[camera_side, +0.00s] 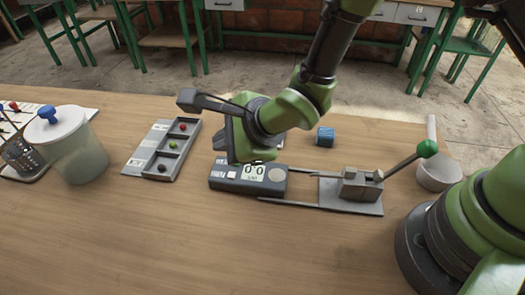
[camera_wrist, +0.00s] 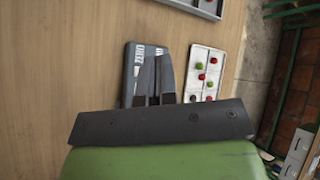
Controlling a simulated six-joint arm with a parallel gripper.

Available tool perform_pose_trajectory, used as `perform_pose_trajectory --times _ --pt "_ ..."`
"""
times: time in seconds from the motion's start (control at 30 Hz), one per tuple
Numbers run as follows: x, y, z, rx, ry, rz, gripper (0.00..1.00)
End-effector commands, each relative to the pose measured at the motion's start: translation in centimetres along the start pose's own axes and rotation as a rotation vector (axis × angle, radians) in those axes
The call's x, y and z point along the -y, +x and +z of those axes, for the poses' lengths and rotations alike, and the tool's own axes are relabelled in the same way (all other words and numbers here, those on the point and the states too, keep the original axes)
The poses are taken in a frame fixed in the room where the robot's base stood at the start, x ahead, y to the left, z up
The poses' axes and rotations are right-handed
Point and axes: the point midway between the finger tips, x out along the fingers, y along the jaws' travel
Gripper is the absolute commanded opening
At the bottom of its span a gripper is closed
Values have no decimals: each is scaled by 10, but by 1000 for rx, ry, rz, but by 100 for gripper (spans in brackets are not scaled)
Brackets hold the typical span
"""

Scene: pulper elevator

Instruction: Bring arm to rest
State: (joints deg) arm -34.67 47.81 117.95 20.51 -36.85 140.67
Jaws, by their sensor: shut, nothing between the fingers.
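My gripper hangs over the middle of the wooden table (camera_side: 150,240) in the side view, above and behind the grey digital scale (camera_side: 225,178); its fingers are mostly hidden there by my wrist. In the wrist view my gripper (camera_wrist: 156,62) shows two dark fingers side by side, closed and empty. They overlap the scale (camera_wrist: 131,62), with its "ZERO" label, in that picture. The scale's display reads 0.0 in the side view, and I see nothing on its round pan. I cannot tell the exact height of the fingertips above it.
A lever press (camera_side: 350,195) with a green knob stands right of the scale, a bowl (camera_side: 438,176) beyond. Left are a compartment tray (camera_side: 145,152) with small balls and a lidded jar (camera_side: 78,150). A dotted white card (camera_wrist: 191,60) lies beside the scale.

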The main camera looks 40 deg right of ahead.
Motion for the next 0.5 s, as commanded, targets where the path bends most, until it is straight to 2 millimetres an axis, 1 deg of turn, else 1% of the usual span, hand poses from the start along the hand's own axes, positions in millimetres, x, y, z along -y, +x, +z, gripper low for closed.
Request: perform_pose_trajectory --times 0.07,0.13,0.17,0.23,0.27,0.3,0.37,0.4,0.47,0.5 --pt "4 -3 1 -1 -12 -3 0" --pt "14 -11 2 -7 -44 -7 0" --pt "20 -17 2 -11 -68 -9 0" --pt "37 -36 3 -27 -145 -13 0" --pt "46 -46 2 -34 -187 -13 0" --pt "57 -61 1 -46 -249 -12 0" --pt "73 -87 -2 -65 -353 -7 0" --pt "81 -104 -5 -76 -423 -2 0" --pt "90 -130 -11 -91 -531 9 0" --pt "95 -148 -15 -101 -603 17 0"
